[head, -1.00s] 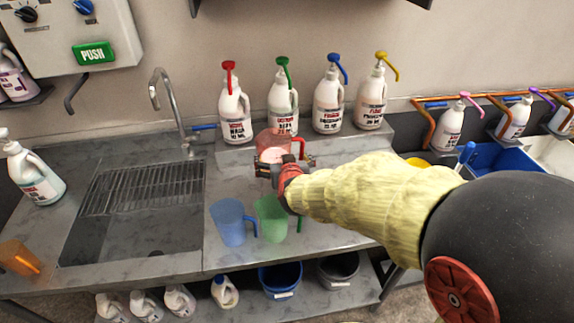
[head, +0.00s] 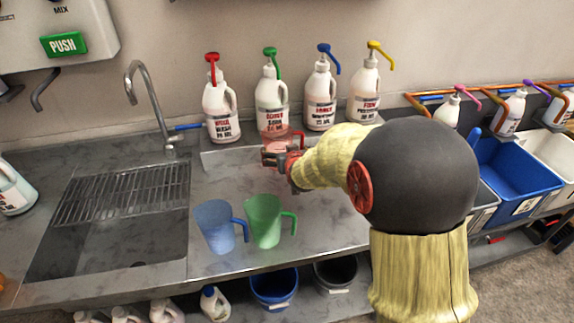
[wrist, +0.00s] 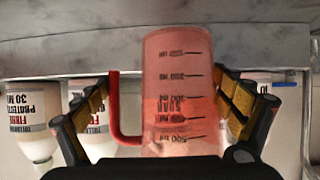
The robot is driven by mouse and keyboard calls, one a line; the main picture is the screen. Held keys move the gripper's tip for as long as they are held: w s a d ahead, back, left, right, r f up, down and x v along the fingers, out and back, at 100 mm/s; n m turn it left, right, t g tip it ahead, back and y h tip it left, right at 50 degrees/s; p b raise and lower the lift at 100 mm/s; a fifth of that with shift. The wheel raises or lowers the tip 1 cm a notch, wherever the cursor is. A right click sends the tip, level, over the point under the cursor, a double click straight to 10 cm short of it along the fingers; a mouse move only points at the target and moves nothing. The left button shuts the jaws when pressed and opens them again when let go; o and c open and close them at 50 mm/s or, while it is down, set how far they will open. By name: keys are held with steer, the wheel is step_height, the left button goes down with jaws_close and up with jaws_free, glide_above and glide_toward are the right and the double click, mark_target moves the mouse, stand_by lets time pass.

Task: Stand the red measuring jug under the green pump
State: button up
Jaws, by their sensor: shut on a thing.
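The red measuring jug (head: 276,139) is translucent, with a red handle on its right in the head view. My gripper (head: 272,157) is shut on it and holds it just in front of the bottle with the green pump (head: 270,52). The jug overlaps the lower front of the green-pump bottle (head: 270,92). I cannot tell whether its base touches the shelf or hangs above it.
Bottles with red (head: 221,112), blue (head: 320,100) and yellow (head: 364,90) pumps stand beside it on the raised shelf. A blue jug (head: 215,225) and a green jug (head: 262,222) stand on the counter below. The sink (head: 140,225) lies left.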

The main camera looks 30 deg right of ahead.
steer(key=shift+w+d+f+b, duration=0.15)
steer(key=shift+w+d+f, duration=0.2)
steer(key=shift+f, duration=0.1)
steer(key=shift+w+d+f+b, duration=0.15)
steer(key=shift+w+d+f, duration=0.05)
steer(key=shift+d+f, duration=0.2)
steer(key=shift+w+f+b, duration=0.15)
steer(key=shift+f+b, duration=0.4)
steer(key=shift+f, duration=1.15)
steer(key=shift+f, duration=0.1)
steer(key=o, duration=1.4)
steer(key=shift+f, duration=0.1)
steer(key=shift+s+r, duration=0.3)
steer(key=shift+r, duration=0.05)
steer(key=p+v, duration=0.3)
steer(key=v, duration=0.8)
steer(key=shift+s+a, duration=0.1)
steer(key=shift+s, duration=0.15)
